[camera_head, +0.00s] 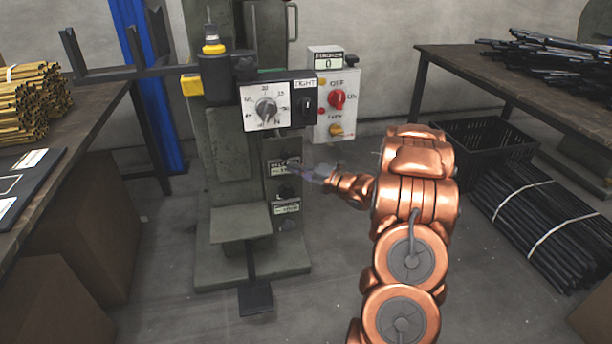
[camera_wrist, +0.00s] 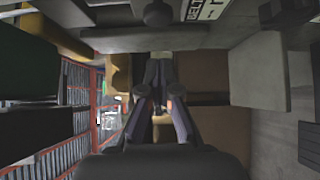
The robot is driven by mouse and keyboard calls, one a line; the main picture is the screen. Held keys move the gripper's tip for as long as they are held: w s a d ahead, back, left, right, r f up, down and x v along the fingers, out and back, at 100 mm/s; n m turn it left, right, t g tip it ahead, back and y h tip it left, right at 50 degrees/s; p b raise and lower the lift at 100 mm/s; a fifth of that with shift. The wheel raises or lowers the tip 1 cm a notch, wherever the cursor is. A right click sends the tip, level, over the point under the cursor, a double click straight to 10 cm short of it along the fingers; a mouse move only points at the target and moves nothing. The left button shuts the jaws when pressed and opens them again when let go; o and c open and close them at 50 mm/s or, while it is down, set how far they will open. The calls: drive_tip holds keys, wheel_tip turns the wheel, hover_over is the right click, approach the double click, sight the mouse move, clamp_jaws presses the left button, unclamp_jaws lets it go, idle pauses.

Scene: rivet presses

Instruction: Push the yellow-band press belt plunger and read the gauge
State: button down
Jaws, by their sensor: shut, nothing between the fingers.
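The grey-green press (camera_head: 225,150) stands in the middle of the head view. It has a yellow block on its upper left and a yellow-banded black part on top. A white gauge (camera_head: 250,112) with a dark round hub faces me; its needle is too small to read. Below it are small label plates and dark round plungers, one of them a black plunger (camera_head: 285,191). A dark round knob (camera_wrist: 160,13) beside a plate reading BELT (camera_wrist: 204,9) shows in the wrist view. My gripper (camera_head: 297,168) is shut and empty, close to the upper label plate; contact cannot be told.
A control box (camera_head: 334,105) with a red knob is right of the gauge. The left table (camera_head: 75,115) holds brass rods; the right table (camera_head: 490,92) holds dark rods. A black crate (camera_head: 485,145) and bundled rods (camera_head: 540,210) lie at right.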

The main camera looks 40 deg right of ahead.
sight(289, 156)
drive_tip(key=w, duration=0.2)
drive_tip(key=w+d+b, duration=0.1)
drive_tip(key=w, duration=0.1)
drive_tip(key=shift+d, duration=0.2)
idle(0.3)
drive_tip(key=shift+w+d+p, duration=0.15)
drive_tip(key=shift+w+d, duration=0.1)
drive_tip(key=shift+w, duration=0.25)
drive_tip(key=shift+w+d+p, duration=0.15)
drive_tip(key=shift+w+d, duration=0.1)
drive_tip(key=shift+w, duration=0.25)
